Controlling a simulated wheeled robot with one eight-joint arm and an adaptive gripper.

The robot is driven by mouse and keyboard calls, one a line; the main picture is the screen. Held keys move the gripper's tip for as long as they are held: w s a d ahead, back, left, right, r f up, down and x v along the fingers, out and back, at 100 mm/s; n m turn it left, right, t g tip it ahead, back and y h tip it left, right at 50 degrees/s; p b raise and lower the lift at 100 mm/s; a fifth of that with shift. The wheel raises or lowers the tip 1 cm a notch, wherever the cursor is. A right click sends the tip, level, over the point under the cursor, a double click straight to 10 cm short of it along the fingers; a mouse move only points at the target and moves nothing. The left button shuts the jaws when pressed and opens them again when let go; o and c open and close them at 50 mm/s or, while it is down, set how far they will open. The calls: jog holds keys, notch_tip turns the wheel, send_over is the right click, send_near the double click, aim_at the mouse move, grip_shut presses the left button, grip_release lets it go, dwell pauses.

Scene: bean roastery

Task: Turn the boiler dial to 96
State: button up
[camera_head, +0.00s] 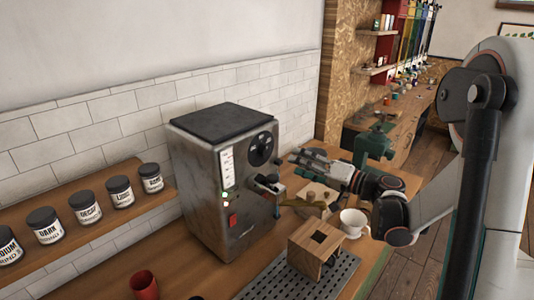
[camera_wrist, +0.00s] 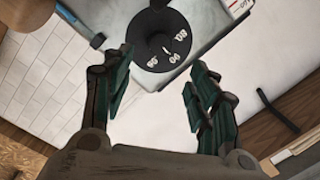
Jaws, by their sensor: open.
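The boiler is a dark metal box (camera_head: 210,185) on the wooden counter. Its black round dial (camera_head: 262,149) is at the upper right of the front face. In the wrist view the dial (camera_wrist: 150,42) is at the top centre, with white numbers along its lower edge, turned in the picture, and a short white mark; I cannot read the setting surely. My gripper (camera_head: 298,158) is to the right of the dial in the head view. In the wrist view my gripper (camera_wrist: 161,62) is open, its dark green fingers spread to either side below the dial, apparently apart from it.
Below the dial a metal handle (camera_head: 266,184) sticks out, with a red switch (camera_head: 232,220) lower left. A wooden box (camera_head: 313,252) stands on a slotted grate (camera_head: 250,291). A white cup (camera_head: 353,222) is beside it. Several dark jars (camera_head: 119,191) line the left shelf.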

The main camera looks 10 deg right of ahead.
aim_at(267, 151)
jog(key=x, duration=1.1)
jog(key=shift+w, duration=0.1)
jog(key=c, duration=1.1)
